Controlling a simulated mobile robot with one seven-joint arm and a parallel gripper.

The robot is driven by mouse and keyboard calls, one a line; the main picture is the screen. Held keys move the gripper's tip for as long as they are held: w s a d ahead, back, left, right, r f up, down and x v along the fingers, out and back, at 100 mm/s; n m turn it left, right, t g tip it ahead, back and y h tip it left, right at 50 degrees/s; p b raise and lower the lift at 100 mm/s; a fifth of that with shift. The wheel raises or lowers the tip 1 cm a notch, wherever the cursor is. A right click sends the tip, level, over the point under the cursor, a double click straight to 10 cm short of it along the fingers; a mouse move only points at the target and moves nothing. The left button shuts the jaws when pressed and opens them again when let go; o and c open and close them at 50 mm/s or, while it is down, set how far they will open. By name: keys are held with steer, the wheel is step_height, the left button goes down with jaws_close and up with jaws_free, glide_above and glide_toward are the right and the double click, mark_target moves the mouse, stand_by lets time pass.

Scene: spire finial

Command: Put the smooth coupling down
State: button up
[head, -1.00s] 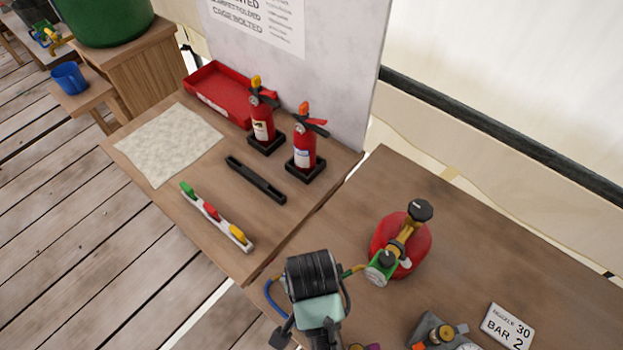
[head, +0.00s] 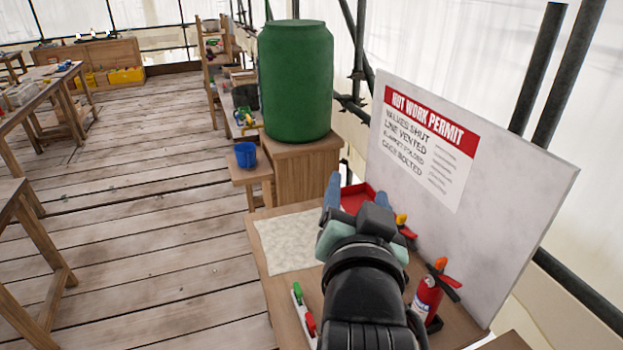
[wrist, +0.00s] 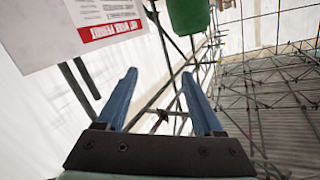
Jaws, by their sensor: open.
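My gripper (head: 333,188) is raised in the head view, its blue fingers above the bench near the red tray. In the wrist view my gripper (wrist: 159,76) has its two blue fingers spread wide with nothing between them. It points out past the permit board toward the scaffolding. I cannot pick out a smooth coupling in either current view. My arm hides part of the bench.
The bench holds a pale mat (head: 287,245), a red tray (head: 356,197), a fire extinguisher (head: 426,298) and a rail with coloured clips (head: 303,315). A permit board (head: 500,215) stands at right. A green barrel (head: 296,85) and blue mug (head: 245,155) stand behind. Open floor lies left.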

steer(key=s+a+r+n+t, duration=0.2)
steer(key=s+r+t, duration=0.1)
steer(key=r, duration=0.6)
steer(key=s+a+r+n+t+y, duration=0.1)
steer(key=s+r+t, duration=0.3)
steer(key=r, duration=0.6)
steer(key=s+a+r+n+t+y, duration=0.1)
steer(key=s+a+r+n+t, duration=0.1)
steer(key=s+r, duration=0.4)
step_height(320, 180, up, 3)
steer(key=shift+a+r+n+t, duration=0.25)
steer(key=shift+a+t, duration=0.3)
steer(key=shift+t, duration=0.45)
steer(key=shift+f, duration=0.1)
